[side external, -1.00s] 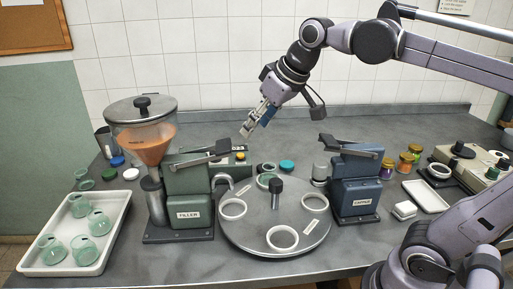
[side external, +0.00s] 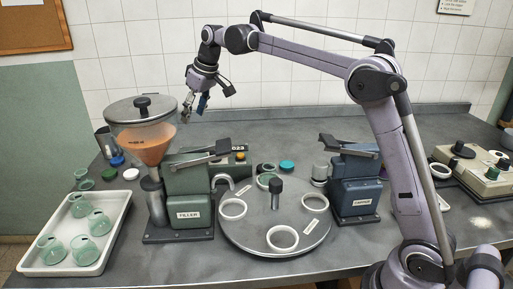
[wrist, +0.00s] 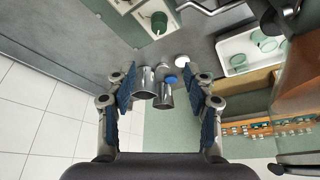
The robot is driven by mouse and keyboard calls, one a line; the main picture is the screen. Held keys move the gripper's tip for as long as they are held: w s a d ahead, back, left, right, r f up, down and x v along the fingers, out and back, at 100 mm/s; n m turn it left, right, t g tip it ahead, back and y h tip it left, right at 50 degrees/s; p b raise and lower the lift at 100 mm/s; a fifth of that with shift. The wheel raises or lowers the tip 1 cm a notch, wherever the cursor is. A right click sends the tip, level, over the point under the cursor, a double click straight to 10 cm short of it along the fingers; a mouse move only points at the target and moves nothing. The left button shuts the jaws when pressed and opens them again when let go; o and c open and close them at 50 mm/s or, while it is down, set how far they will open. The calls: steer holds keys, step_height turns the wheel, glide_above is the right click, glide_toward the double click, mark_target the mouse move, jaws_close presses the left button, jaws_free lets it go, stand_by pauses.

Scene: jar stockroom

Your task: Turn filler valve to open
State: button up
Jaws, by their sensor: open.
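The green machine labelled FILLER (side external: 188,190) stands left of the turntable. Its clear hopper (side external: 140,140) holds orange filling and has a grey lid with a black knob. A dark lever (side external: 206,153) lies across the filler's top, tilted up to the right. I cannot tell which part is the valve. My gripper (side external: 195,108) hangs open and empty in the air, above the filler and right of the hopper lid, apart from both. In the wrist view my open fingers (wrist: 158,78) have metal cups far below between them, and the hopper (wrist: 303,95) shows at the right edge.
A white tray (side external: 112,235) with several green jars is at left. A round turntable (side external: 262,212) with white rings stands in front. The blue CAPPER (side external: 355,190) is right of it. A metal cup (side external: 103,142) stands behind the hopper. The counter behind the machines is mostly clear.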

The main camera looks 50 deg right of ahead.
steer(key=x, duration=0.5)
steer(key=s+x, duration=0.1)
steer(key=x, duration=1)
steer(key=shift+s+d+f, duration=0.15)
steer(key=shift+d+f, duration=0.05)
steer(key=shift+f, duration=0.3)
jaws_close()
